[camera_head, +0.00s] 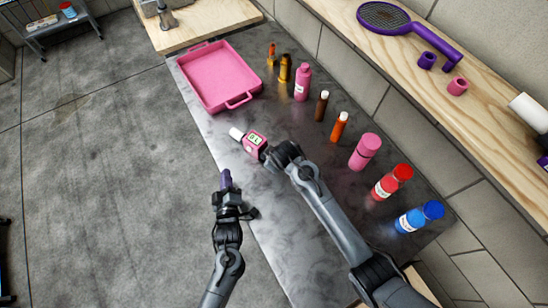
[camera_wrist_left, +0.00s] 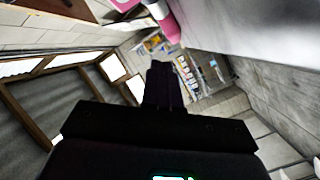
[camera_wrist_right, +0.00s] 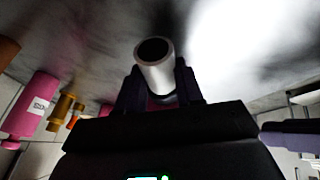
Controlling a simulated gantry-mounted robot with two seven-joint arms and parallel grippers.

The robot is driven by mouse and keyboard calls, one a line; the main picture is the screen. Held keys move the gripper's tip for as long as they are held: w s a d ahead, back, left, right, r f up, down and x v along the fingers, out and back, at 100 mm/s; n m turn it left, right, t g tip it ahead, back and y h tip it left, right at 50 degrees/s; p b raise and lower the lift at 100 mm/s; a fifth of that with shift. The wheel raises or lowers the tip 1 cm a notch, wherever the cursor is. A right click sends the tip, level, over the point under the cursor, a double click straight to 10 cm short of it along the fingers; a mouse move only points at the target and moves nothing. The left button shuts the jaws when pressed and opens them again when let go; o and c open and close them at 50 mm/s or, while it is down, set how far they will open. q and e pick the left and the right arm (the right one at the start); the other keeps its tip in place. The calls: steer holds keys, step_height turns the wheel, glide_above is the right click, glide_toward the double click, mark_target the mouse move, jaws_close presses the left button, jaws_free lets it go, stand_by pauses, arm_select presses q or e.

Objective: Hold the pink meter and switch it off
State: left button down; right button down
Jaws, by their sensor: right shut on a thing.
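The pink meter (camera_head: 254,140) has a small light display and a white cylindrical end (camera_head: 236,133) pointing left. My right gripper (camera_head: 263,151) is shut on the meter and holds it over the dark table. In the right wrist view, the pale cylinder end (camera_wrist_right: 154,68) shows between the fingers, and most of the pink body is hidden. My left gripper (camera_head: 226,180) has its purple fingers together, empty, below and left of the meter near the table's edge. The left fingers also show together in the left wrist view (camera_wrist_left: 163,85).
A pink tray (camera_head: 220,78) lies at the table's far end. Several bottles stand along the wall side, including a pink one (camera_head: 365,151), a red one (camera_head: 392,182) and a blue one (camera_head: 419,217). A wooden shelf (camera_head: 400,45) holds a purple racket (camera_head: 385,17).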

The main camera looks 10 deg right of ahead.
mark_target(249, 149)
arm_select(q)
steer(key=shift+w+d, duration=2.95)
steer(key=shift+w, duration=0.1)
steer(key=shift+w+d, duration=0.1)
